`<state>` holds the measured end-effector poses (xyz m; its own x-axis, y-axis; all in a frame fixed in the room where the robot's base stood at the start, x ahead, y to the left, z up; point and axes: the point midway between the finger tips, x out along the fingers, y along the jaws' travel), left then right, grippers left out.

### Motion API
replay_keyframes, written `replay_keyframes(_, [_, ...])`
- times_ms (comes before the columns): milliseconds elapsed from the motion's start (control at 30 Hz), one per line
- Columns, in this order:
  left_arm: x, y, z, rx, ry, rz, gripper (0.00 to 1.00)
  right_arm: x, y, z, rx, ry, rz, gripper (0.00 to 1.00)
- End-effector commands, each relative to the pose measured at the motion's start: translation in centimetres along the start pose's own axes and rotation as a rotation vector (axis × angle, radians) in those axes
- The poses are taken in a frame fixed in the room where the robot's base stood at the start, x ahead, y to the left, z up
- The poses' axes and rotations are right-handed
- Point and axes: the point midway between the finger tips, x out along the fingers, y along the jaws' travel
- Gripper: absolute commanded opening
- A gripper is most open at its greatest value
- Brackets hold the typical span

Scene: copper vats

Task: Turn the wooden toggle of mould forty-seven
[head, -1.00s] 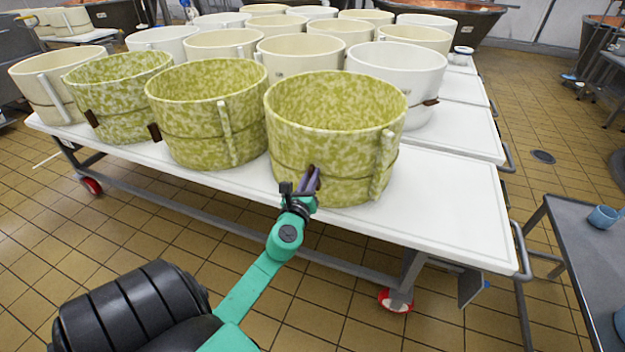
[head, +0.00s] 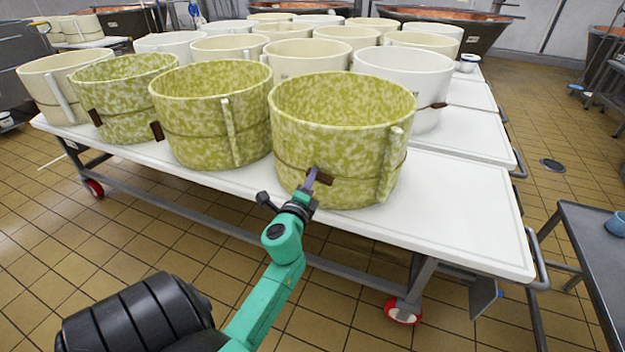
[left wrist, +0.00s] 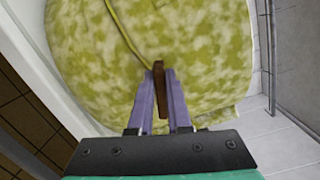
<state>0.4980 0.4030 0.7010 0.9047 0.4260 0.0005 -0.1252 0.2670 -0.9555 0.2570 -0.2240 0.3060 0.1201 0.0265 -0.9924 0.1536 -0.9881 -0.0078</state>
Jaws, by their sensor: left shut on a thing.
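The mould (head: 340,120) at the front right of the table is round, mottled green and cream, with a thin cord around it and a raised upright strip on its side. Its dark brown wooden toggle (head: 326,179) sits on the cord at the near side and lies close to level in the head view. My left gripper (head: 312,178) reaches up to it from below. In the left wrist view the toggle (left wrist: 158,88) stands between the two purple fingers (left wrist: 159,98), which are shut on it. I cannot read any number on the mould. My right gripper is not in view.
Two more mottled green moulds (head: 212,115) (head: 124,98) stand to the left, with toggles of their own. Several cream and white moulds fill the table behind. The white table top (head: 460,215) is bare at the right. A grey cart (head: 590,245) stands beyond it.

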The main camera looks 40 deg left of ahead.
Motion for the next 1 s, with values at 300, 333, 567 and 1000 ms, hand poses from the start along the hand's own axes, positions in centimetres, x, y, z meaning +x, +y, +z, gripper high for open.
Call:
replay_keyframes(300, [0.0, 0.6, -0.1, -0.216, 0.0, 0.003, 0.0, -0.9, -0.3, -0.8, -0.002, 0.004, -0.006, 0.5])
replay_keyframes(333, [0.0, 0.6, -0.1, -0.23, 0.0, 0.003, 0.0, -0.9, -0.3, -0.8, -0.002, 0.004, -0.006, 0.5])
replay_keyframes(567, [0.0, 0.7, -0.1, -0.299, 0.0, 0.003, 0.0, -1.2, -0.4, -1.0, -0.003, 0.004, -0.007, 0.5])
replay_keyframes(1000, [0.0, 0.8, -0.2, -0.318, 0.0, 0.004, 0.0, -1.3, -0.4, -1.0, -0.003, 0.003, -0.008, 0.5])
